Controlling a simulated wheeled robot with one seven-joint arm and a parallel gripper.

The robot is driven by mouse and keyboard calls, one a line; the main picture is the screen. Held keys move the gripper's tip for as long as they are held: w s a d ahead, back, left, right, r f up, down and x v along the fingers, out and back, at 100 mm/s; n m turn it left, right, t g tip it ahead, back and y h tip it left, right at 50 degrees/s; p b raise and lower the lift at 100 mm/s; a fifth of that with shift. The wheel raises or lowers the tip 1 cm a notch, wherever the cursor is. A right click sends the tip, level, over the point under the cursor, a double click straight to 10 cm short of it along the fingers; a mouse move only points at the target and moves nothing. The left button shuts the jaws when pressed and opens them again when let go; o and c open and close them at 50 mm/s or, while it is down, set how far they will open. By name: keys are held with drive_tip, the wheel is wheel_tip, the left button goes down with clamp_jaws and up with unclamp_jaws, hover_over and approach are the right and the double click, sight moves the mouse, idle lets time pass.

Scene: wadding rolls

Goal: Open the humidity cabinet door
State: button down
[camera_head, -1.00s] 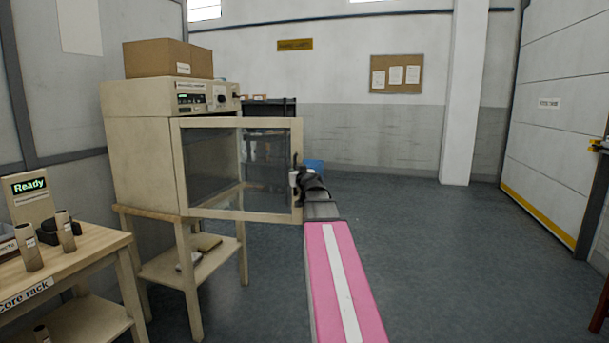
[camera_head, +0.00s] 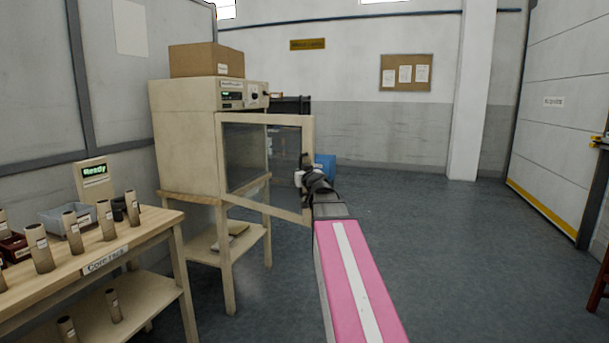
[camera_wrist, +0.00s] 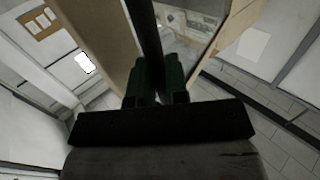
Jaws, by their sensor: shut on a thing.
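The humidity cabinet (camera_head: 185,135) is a beige box on a wooden stand at the left centre of the head view. Its glass door, with a beige frame (camera_head: 308,135), stands ajar, swung out from the cabinet front. My gripper (camera_head: 303,178) is at the free right edge of the door. In the wrist view my gripper (camera_wrist: 160,75) is shut on the dark door handle (camera_wrist: 148,25), with the beige door frame (camera_wrist: 108,40) and glass just beyond. The fingers hide part of the handle.
A cardboard box (camera_head: 205,60) sits on the cabinet. A wooden core rack table (camera_head: 150,222) with several cardboard tubes and a "Ready" display (camera_head: 94,172) stands at the left front. A blue bin (camera_head: 325,166) is behind the door.

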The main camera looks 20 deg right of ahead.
drive_tip(key=shift+a, duration=0.1)
drive_tip(key=c, duration=1.1)
unclamp_jaws()
drive_tip(key=shift+c, duration=0.2)
drive_tip(key=shift+s, duration=0.1)
drive_tip(key=s, duration=1)
drive_tip(key=shift+s+d, duration=0.25)
drive_tip(key=shift+d, duration=0.15)
